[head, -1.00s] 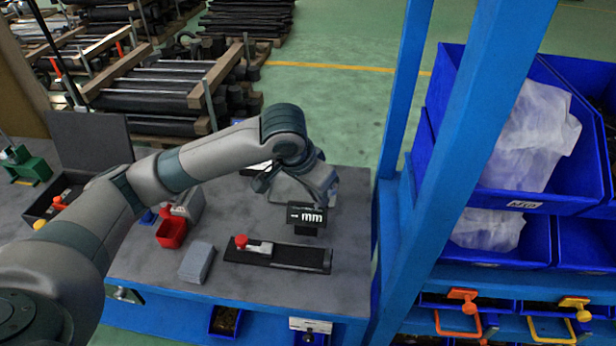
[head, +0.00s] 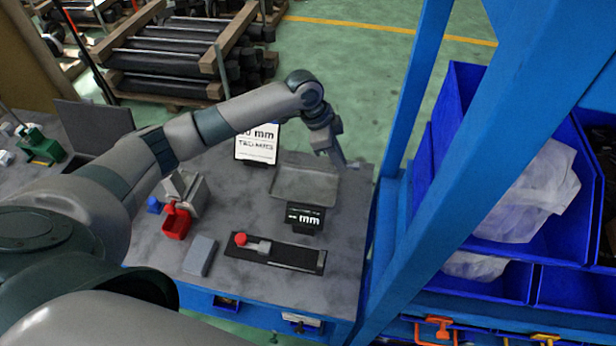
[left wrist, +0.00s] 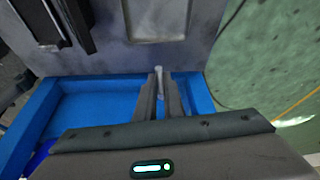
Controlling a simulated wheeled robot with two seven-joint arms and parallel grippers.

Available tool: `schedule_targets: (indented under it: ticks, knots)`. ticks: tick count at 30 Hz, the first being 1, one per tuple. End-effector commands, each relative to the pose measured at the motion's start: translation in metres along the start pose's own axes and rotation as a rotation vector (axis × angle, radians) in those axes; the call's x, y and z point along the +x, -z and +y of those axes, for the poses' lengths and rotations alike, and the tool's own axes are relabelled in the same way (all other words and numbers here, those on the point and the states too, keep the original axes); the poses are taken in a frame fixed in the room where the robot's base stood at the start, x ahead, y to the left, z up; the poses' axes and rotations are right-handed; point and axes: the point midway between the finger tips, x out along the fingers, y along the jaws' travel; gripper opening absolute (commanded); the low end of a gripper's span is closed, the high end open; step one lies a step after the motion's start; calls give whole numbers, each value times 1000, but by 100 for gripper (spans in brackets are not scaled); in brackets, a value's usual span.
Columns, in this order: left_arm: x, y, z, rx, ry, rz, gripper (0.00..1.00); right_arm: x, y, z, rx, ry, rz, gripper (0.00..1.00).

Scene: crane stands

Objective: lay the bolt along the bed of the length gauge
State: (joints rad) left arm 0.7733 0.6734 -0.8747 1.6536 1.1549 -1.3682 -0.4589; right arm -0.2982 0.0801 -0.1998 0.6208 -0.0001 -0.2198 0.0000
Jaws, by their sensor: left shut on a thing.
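The length gauge (head: 290,256) lies on the grey bench, a dark bed with a red knob (head: 241,239) at its left end and a display (head: 304,217) reading "-- mm" behind it. Nothing lies along the bed. My left gripper (head: 338,160) is behind and right of the gauge, near the back right edge of the bench. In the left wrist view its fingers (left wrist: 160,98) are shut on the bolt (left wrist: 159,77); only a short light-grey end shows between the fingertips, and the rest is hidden. My right gripper is out of view.
A shallow grey tray (head: 305,183) sits behind the display, beside my left gripper. A white sign (head: 257,143) stands at the back. A red bin (head: 176,222) and a grey block (head: 200,256) are left of the gauge. A blue post (head: 400,130) rises at the right.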

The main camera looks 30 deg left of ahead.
Motion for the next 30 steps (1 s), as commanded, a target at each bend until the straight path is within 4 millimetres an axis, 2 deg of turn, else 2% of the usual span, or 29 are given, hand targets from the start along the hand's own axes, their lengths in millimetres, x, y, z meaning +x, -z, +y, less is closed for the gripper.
schedule_targets:
  ticks: [12,17,21,30]
  knots:
    - [1,-1,-1,10,-4,-1,0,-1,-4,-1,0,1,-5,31]
    - [4,-10,-2,8,-3,-2,0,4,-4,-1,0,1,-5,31]
    - [8,-31,-4,7,-3,-3,0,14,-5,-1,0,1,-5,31]
    - [20,-92,-12,7,-2,-3,0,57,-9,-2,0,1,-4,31]
